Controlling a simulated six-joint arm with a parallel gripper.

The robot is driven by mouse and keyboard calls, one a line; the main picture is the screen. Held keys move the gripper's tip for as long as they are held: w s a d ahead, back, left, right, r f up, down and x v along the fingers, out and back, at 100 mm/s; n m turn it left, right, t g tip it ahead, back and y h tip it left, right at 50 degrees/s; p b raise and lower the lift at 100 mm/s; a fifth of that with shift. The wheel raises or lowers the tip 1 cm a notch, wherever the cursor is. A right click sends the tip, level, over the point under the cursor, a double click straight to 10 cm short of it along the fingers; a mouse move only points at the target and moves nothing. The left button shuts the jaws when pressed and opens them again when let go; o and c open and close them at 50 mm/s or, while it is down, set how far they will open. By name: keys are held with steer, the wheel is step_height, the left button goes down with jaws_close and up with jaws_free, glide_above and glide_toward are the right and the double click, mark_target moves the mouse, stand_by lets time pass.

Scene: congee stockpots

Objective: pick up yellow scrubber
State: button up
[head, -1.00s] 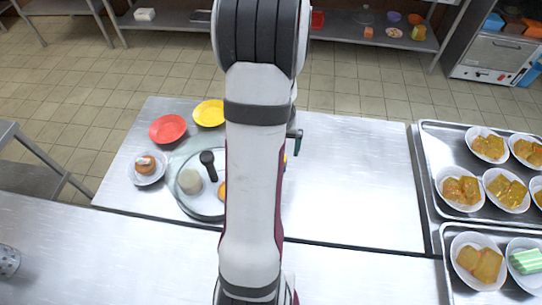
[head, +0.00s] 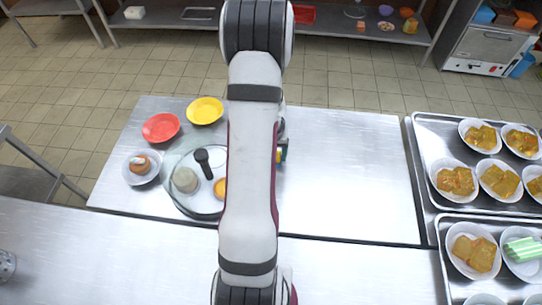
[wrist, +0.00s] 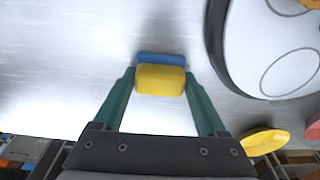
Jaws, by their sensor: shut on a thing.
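The yellow scrubber (wrist: 160,80) has a blue layer along its far side. In the wrist view it sits between the two green fingers of my gripper (wrist: 160,84), which is shut on it. In the head view my arm hides most of the gripper (head: 283,150), and only a small yellow edge of the scrubber (head: 278,156) shows beside it. The gripper is over the steel table, right of the glass lid. I cannot tell whether the scrubber is clear of the table top.
A large glass lid (head: 205,212) with a black handle lies left of my arm. Red (head: 160,127) and yellow (head: 205,111) plates and a small white bowl (head: 141,180) stand near it. Trays (head: 427,165) of filled bowls are at the right. The table right of my arm is clear.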

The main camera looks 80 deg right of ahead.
steer(key=c, duration=0.4)
steer(key=shift+r, duration=0.25)
steer(key=r, duration=0.4)
steer(key=shift+s, duration=0.25)
steer(key=s+a+r, duration=0.5)
steer(key=s+r, duration=0.1)
steer(key=s, duration=0.3)
steer(key=shift+s+a+r, duration=0.25)
steer(key=shift+s+a, duration=0.05)
steer(key=shift+s, duration=0.1)
